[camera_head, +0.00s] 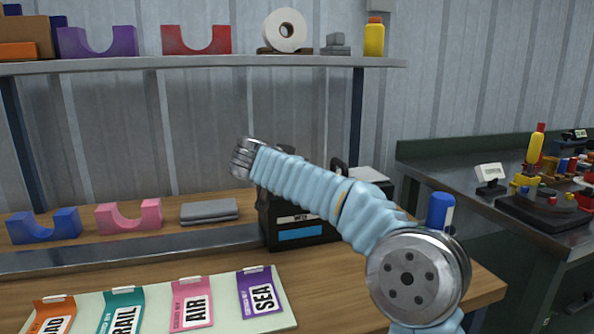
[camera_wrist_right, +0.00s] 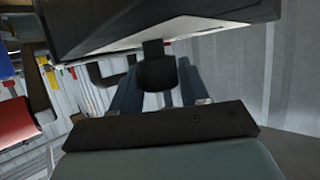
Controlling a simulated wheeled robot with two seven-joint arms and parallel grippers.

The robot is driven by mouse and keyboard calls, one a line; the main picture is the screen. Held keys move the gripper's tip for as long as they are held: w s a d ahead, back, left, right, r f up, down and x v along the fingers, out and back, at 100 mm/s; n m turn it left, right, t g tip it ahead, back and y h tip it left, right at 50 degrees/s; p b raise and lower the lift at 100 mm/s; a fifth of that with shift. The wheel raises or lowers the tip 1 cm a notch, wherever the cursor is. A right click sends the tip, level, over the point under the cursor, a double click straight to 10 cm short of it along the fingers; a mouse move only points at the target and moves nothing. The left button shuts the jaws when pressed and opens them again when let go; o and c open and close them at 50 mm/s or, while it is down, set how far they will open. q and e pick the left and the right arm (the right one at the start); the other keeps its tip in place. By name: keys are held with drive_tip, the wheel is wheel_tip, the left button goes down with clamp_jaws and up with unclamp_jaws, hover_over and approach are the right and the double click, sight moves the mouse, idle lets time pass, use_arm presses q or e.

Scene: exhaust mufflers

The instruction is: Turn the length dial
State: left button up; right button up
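A dark boxy machine (camera_head: 300,228) with a white label and a blue panel stands on the wooden bench in the head view. My right arm in its light blue sleeve crosses in front of it and covers its upper part. A length dial cannot be made out in the head view. In the right wrist view, the fingers of my right gripper (camera_wrist_right: 158,88) stand apart on either side of a small black knob-like part (camera_wrist_right: 157,73) below a dark body. Whether they press on it cannot be told. My left gripper is not in view.
Blue (camera_head: 44,226) and pink (camera_head: 129,216) cradles and grey sheets (camera_head: 209,211) lie left of the machine. A mat (camera_head: 270,322) with coloured cards lies in front. A blue cylinder (camera_head: 440,211) stands to the right. A shelf (camera_head: 200,64) runs above.

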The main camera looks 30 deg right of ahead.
drive_tip(key=c, duration=0.5)
drive_tip(key=shift+o, duration=0.2)
drive_tip(key=n+t+y+b, duration=0.1)
drive_tip(key=b, duration=0.1)
drive_tip(key=f+n+t+y+b, duration=0.1)
drive_tip(key=b, duration=0.1)
drive_tip(key=shift+s+d, duration=0.1)
drive_tip(key=shift+r+n+t+y+b, duration=0.2)
drive_tip(key=shift+n+t+y+b, duration=0.25)
drive_tip(key=shift+n, duration=0.25)
drive_tip(key=shift+r+n+t+y, duration=0.2)
drive_tip(key=shift+n+t+y, duration=0.25)
drive_tip(key=shift+n+y, duration=0.15)
